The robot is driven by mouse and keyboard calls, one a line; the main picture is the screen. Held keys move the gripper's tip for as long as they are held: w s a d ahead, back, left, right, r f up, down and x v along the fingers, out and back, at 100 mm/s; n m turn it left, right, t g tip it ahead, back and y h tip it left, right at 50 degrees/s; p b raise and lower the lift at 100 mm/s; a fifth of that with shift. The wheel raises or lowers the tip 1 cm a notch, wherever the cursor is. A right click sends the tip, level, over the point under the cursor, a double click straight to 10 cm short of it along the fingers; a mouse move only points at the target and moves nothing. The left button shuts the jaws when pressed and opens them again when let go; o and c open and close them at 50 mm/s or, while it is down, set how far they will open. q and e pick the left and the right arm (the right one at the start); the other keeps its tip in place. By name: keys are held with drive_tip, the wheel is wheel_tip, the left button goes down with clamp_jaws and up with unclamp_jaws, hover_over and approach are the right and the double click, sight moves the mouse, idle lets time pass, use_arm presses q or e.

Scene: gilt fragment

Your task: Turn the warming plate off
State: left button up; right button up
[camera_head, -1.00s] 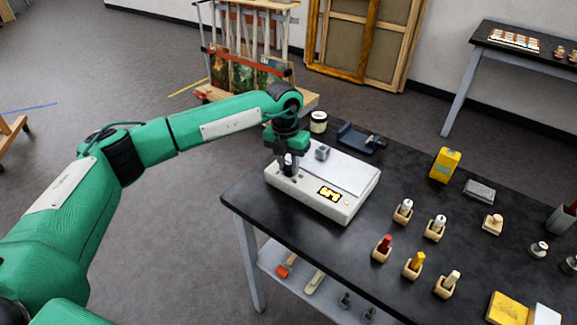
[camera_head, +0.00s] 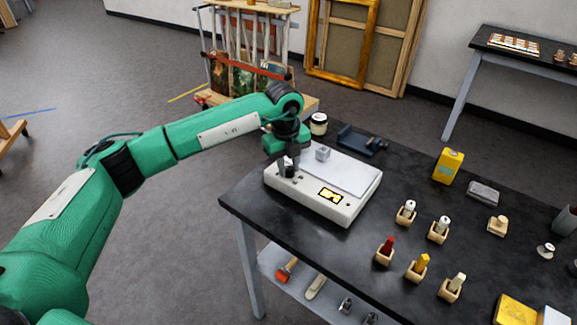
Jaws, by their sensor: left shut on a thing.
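The warming plate (camera_head: 351,206) is a white box with a pale flat top, at the left end of the black table. Its front panel has a lit yellow display (camera_head: 330,195), too small to read surely. My left gripper (camera_head: 289,168) reaches down from above to the panel's left end. It is shut on a dark knob (camera_head: 289,173), which its fingers partly hide. My right gripper is not in view.
A jar (camera_head: 318,124) and a dark blue tool (camera_head: 360,141) stand behind the plate. Bare tabletop lies between.

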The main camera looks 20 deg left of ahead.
use_arm(q)
drive_tip(key=shift+r+n, duration=0.1)
drive_tip(key=shift+n, duration=1.4)
